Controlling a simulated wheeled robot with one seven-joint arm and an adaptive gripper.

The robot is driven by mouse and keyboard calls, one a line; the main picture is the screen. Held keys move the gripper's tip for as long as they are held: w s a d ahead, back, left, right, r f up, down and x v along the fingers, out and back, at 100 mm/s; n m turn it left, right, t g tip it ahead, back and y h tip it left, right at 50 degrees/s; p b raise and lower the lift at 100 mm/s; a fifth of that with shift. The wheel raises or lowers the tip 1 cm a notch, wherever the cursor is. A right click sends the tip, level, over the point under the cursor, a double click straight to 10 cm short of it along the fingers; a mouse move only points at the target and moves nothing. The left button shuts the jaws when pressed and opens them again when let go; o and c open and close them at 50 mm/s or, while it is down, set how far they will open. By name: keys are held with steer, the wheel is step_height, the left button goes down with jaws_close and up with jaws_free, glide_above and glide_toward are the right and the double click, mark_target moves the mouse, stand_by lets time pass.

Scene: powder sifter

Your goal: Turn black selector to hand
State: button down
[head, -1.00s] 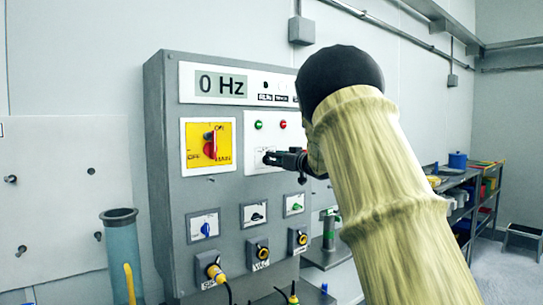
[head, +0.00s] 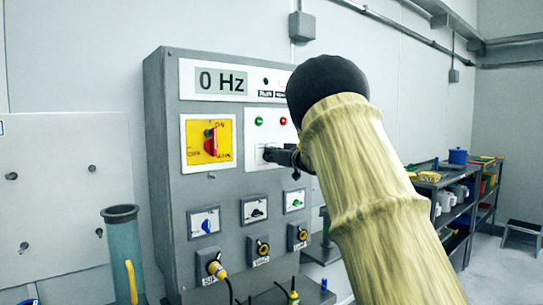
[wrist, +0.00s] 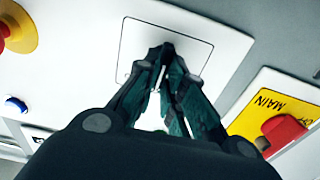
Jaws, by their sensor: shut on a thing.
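My gripper (head: 268,154) reaches the white plate (head: 255,138) below the green and red lamps on the grey control cabinet. In the wrist view my gripper (wrist: 166,52) has its dark fingertips close together over the outlined square on the white plate (wrist: 193,22). It is shut on the black selector there. The fingertips hide nearly all of the selector, so its pointing direction and the lettering around it cannot be read.
A red main switch (head: 210,141) on a yellow plate sits left of my gripper. The display (head: 221,81) reads 0 Hz. A clear tube (head: 120,250) stands at left.

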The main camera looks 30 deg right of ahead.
steer(key=shift+n, duration=0.3)
steer(key=shift+a+f+n+b, duration=0.1)
steer(key=shift+a+n+b, duration=0.1)
steer(key=shift+n+b, duration=1.6)
steer(key=shift+a+f+n+b, duration=0.15)
steer(key=shift+n+b, duration=0.9)
steer(key=shift+n, duration=1.35)
steer(key=shift+a, duration=0.1)
steer(key=c, duration=1.5)
jaws_free()
steer(key=shift+s, duration=0.1)
